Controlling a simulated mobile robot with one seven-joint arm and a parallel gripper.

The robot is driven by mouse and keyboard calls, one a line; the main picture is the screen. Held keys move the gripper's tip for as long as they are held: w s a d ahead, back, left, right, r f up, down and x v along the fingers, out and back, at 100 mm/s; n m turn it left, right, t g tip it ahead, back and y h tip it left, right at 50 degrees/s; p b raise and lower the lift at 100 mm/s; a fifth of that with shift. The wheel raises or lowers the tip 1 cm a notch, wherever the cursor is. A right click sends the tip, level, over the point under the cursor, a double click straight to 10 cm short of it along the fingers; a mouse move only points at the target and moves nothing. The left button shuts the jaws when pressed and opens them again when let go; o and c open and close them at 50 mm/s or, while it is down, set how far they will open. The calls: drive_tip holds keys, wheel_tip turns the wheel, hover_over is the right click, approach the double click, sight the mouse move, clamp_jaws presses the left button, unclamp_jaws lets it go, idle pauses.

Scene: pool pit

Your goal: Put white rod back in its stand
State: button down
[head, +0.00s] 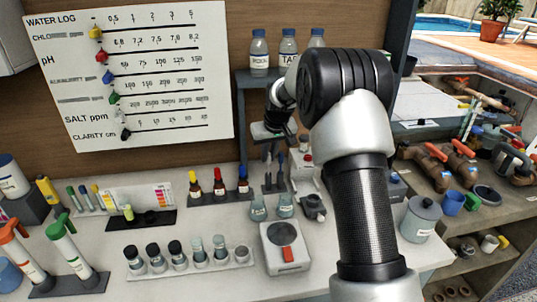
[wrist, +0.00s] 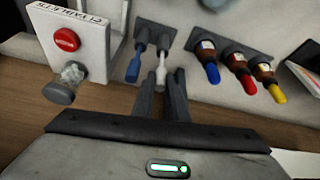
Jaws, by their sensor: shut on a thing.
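The white rod (wrist: 161,72) is upright between the fingers of my gripper (wrist: 162,86) in the wrist view, and the gripper is shut on it. A blue rod (wrist: 133,68) stands in the same stand, beside the white one. In the head view my gripper (head: 272,136) is over the stand (head: 274,186) at the back of the counter; the white rod is not clear there.
Dropper bottles (head: 218,183) with yellow, red and blue caps stand left of the stand. A white box with a red button (wrist: 66,40) is close on its other side. Glass flasks (head: 259,208) and a scale (head: 285,246) are in front. A shelf with bottles (head: 259,55) is behind.

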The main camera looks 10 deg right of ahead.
drive_tip(key=shift+f, duration=0.2)
drive_tip(key=c, duration=1.7)
unclamp_jaws()
drive_tip(key=shift+o, duration=0.2)
drive_tip(key=shift+r+p, duration=2.1)
drive_tip(key=shift+r, duration=1.45)
